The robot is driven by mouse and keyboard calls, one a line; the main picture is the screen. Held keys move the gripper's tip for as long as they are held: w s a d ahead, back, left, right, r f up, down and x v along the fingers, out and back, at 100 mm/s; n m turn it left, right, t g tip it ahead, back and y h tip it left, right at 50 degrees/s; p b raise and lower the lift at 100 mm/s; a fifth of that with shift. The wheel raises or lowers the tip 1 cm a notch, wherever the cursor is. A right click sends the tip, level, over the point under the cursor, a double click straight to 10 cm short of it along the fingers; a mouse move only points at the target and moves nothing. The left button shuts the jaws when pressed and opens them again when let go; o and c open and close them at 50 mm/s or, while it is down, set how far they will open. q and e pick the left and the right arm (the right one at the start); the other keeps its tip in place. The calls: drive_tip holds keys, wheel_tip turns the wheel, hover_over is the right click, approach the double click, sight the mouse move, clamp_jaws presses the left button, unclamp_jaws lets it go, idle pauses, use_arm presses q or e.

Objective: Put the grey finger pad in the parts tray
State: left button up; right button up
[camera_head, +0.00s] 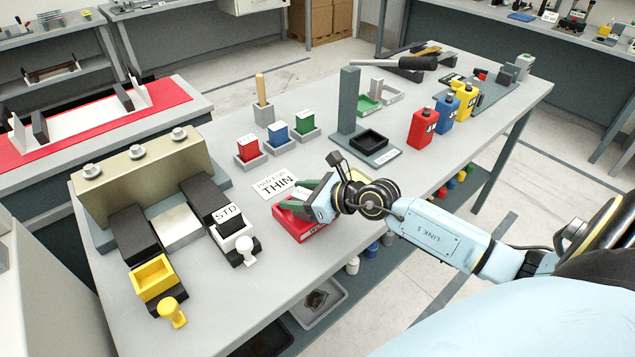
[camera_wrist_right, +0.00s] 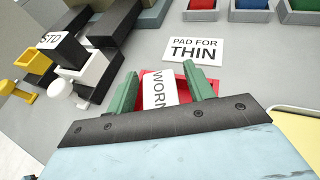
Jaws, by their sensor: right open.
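My right gripper (camera_head: 312,200) is open, its two green fingers over the red tray (camera_head: 291,226). In the right wrist view the gripper (camera_wrist_right: 163,92) straddles a tilted white face marked WORN (camera_wrist_right: 158,88), within the outline of the red tray (camera_wrist_right: 182,80). That face looks like the label on a small block; the block's own colour is hidden, so I cannot tell if it is the grey finger pad. Whether the fingers touch it is unclear. No tray is legibly marked as the parts tray. My left gripper is out of view.
A PAD FOR THIN card (camera_head: 276,184) lies beside the red tray. Left stands a fixture with a block marked STD (camera_head: 229,215) and a yellow holder (camera_head: 154,278). Behind are red, blue and green blocks (camera_head: 278,132), a grey post (camera_head: 348,100) and several bottles (camera_head: 445,113).

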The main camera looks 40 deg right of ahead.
drive_tip(key=v, duration=1.1)
drive_tip(key=shift+s+d+r, duration=0.2)
drive_tip(key=shift+s, duration=0.1)
